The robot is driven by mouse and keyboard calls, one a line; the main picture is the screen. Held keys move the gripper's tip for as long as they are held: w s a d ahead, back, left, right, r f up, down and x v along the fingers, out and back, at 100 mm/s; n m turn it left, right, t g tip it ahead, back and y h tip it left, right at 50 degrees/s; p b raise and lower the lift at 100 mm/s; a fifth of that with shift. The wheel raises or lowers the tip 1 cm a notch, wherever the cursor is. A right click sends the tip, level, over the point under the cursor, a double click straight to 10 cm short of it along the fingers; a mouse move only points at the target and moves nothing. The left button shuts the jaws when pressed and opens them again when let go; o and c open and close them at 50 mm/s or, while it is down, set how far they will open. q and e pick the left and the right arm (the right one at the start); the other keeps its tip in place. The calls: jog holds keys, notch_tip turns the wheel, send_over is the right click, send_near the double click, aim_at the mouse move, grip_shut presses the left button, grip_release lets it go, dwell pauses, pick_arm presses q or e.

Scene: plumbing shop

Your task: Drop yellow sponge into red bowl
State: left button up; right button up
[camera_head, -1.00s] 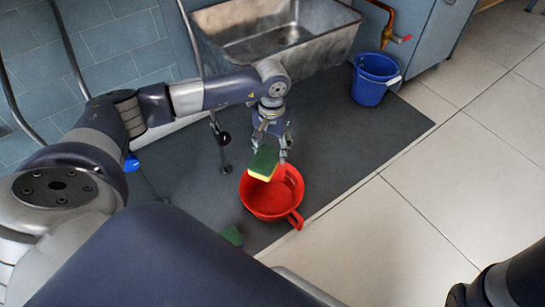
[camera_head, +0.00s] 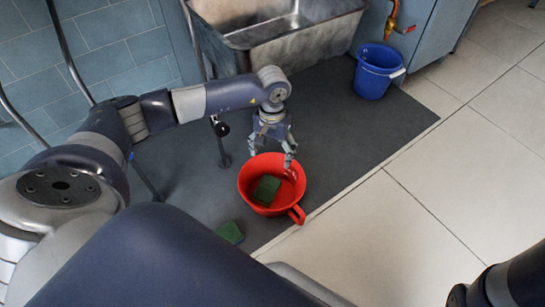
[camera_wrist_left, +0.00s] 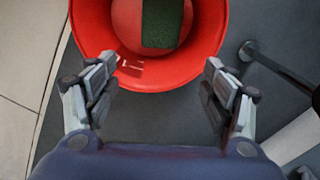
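The red bowl (camera_head: 247,178) stands on the dark mat, its handle toward the lower right. The sponge (camera_head: 267,189) lies inside it, with its green side up; its yellow part is barely visible or hidden. In the left wrist view, the bowl (camera_wrist_left: 88,28) is at the top, and the sponge's green face (camera_wrist_left: 162,22) shows in it. My left gripper (camera_head: 271,155) is above the bowl's back rim, empty, with its fingers (camera_wrist_left: 158,88) spread wide apart. My right gripper is not in view; only a dark part of my right arm shows at the lower right.
Another green sponge (camera_head: 230,232) lies on the dark mat (camera_head: 350,130), left of the bowl. A blue bucket (camera_head: 375,75) stands at the mat's back right. A metal sink (camera_head: 290,38) is behind. Tiled floor (camera_head: 400,240) at the right is clear.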

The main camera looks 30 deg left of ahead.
pick_arm(q)
notch_tip(320, 180, up, 12)
dwell(0.7)
